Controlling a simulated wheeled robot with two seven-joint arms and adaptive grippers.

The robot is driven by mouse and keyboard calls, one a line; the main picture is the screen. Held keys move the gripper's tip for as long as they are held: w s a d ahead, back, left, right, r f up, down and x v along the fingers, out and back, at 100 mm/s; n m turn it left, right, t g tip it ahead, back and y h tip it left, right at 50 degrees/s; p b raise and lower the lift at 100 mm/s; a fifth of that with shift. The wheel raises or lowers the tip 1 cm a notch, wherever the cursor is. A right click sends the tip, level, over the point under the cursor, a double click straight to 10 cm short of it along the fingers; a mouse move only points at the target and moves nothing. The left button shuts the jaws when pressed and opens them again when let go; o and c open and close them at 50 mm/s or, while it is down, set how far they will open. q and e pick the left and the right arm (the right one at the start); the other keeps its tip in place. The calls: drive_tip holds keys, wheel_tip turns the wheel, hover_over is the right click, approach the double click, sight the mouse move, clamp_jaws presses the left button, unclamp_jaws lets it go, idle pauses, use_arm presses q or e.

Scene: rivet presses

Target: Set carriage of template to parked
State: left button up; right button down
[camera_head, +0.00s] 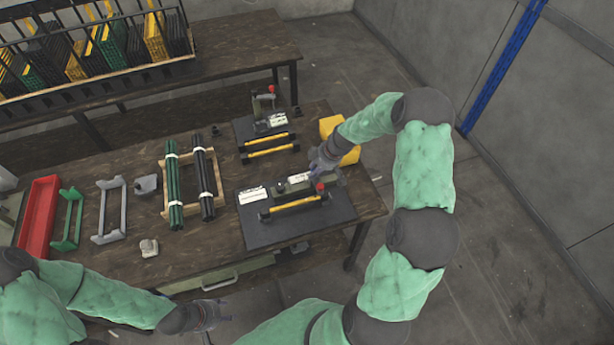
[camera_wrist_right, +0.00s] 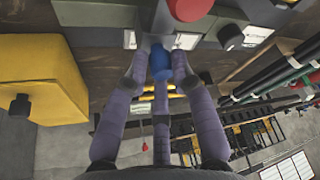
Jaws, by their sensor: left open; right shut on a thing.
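The near rivet press (camera_head: 290,215) stands on a dark plate on the wooden table, with a yellow bar along its front, white labels and a red knob (camera_head: 320,187). My right gripper (camera_head: 322,162) is at the back right of this press. In the right wrist view its fingers (camera_wrist_right: 160,70) are shut on a small blue knob (camera_wrist_right: 161,64) below the red knob (camera_wrist_right: 188,8). Which part the blue knob belongs to, and the carriage's position, I cannot tell. My left gripper (camera_head: 212,316) is open and empty in front of the table's front edge.
A second press (camera_head: 265,124) with a red knob stands behind. A yellow block (camera_head: 340,140) is close to my right gripper. Green and black rods (camera_head: 188,180) lie on a wooden rack, left of the presses. A red tray (camera_head: 38,217) and green and grey brackets stand further left.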

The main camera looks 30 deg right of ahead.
drive_tip(key=d+b, duration=0.1)
drive_tip(key=d, duration=0.1)
drive_tip(key=s+d+b, duration=0.1)
drive_tip(key=d+b, duration=0.1)
drive_tip(key=d, duration=0.1)
drive_tip(key=shift+s+f, duration=0.1)
drive_tip(key=shift+f, duration=0.05)
drive_tip(key=shift+s+d+r+b, duration=0.1)
drive_tip(key=shift+d+r+b, duration=0.15)
drive_tip(key=shift+d, duration=0.3)
drive_tip(key=c, duration=1.1)
unclamp_jaws()
drive_tip(key=v, duration=1.2)
drive_tip(key=shift+f, duration=0.1)
